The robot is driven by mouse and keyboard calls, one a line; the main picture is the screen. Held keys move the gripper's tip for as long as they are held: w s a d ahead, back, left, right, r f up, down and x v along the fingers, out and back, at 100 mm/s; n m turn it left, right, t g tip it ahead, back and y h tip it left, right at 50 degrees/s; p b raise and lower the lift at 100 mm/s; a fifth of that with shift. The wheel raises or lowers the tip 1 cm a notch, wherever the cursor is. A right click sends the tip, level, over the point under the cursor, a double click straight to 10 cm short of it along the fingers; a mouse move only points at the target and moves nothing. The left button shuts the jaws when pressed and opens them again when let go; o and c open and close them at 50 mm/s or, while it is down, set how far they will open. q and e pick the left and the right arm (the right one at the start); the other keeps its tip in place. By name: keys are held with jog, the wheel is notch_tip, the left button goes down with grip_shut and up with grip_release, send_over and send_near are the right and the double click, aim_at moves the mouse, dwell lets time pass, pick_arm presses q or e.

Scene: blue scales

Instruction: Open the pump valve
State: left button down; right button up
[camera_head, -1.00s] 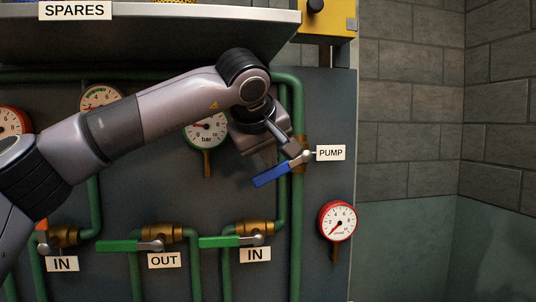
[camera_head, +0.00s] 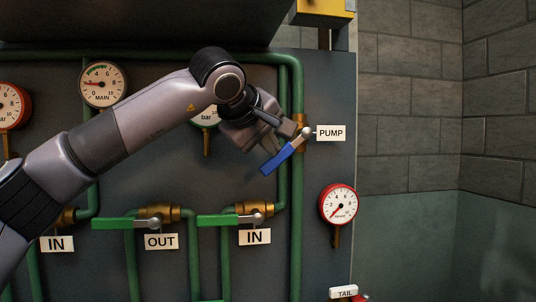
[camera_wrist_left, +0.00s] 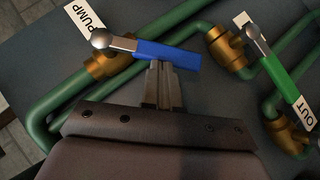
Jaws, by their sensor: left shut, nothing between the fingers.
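The pump valve has a blue lever (camera_head: 278,158) that slants down and left from its pivot, next to the PUMP label (camera_head: 331,133). In the left wrist view the blue lever (camera_wrist_left: 168,53) runs right from a silver pivot, over the brass valve body (camera_wrist_left: 106,68). My left gripper (camera_head: 290,130) is at the upper left side of the lever. Its fingers (camera_wrist_left: 160,70) are shut and empty, with the tips against or very close to the lever's edge. The exact contact is hard to tell. My right gripper is not in view.
Green-handled valves sit below, by the OUT label (camera_head: 161,241) and an IN label (camera_head: 254,237). Green pipes (camera_head: 297,200) run down the panel. A red gauge (camera_head: 338,204) is at the lower right. A yellow box (camera_head: 324,12) is above. The wall at right is bare.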

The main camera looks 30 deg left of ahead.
aim_at(279, 164)
pick_arm(q)
jog(key=f+b, duration=0.1)
jog(key=f+n+t+h+b, duration=0.1)
jog(key=b, duration=0.1)
jog(key=f+b, duration=0.1)
jog(key=shift+w+d+f+t+b, duration=0.2)
jog(key=shift+w+d+t+b, duration=0.05)
jog(key=shift+d+t+b, duration=0.15)
jog(key=w+d+f+n+t+h+b, duration=0.1)
jog(key=b, duration=0.3)
jog(key=d+f+n+t+b, duration=0.1)
jog(key=n+t+b, duration=0.1)
jog(key=b, duration=0.1)
jog(key=shift+w+d+h+b, duration=0.15)
jog(key=shift+w+h+b, duration=0.25)
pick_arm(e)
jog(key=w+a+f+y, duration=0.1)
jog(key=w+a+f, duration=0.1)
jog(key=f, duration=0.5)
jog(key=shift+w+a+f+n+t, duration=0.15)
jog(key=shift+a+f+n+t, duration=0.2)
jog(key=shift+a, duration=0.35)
pick_arm(q)
jog(key=shift+w+d, duration=0.1)
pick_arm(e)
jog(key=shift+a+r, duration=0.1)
